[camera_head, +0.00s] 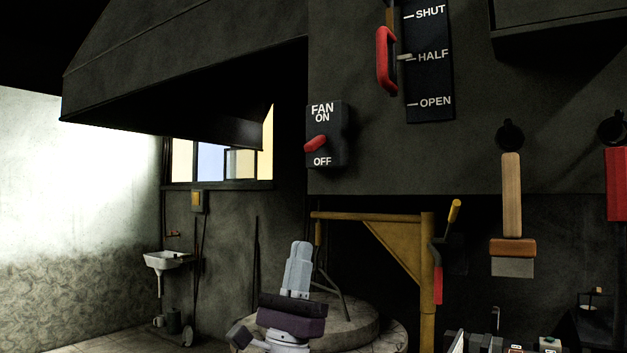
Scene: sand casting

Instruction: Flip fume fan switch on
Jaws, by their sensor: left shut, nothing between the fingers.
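The fan switch (342,135) is a dark box on the hood's front panel, marked FAN, ON at the top and OFF at the bottom. Its red lever (315,144) sticks out to the left with its tip tilted slightly down, nearer the OFF mark. My left gripper (300,246) points up, well below the switch and a little to its left, apart from it. Its grey fingers are together and hold nothing. My right gripper is not in view.
A red damper handle (386,60) hangs beside a SHUT/HALF/OPEN plate (428,78). A brush (512,215) and other tools hang at right. A yellow wooden frame (428,280) stands behind my gripper to the right. The hood's lower edge overhangs at left.

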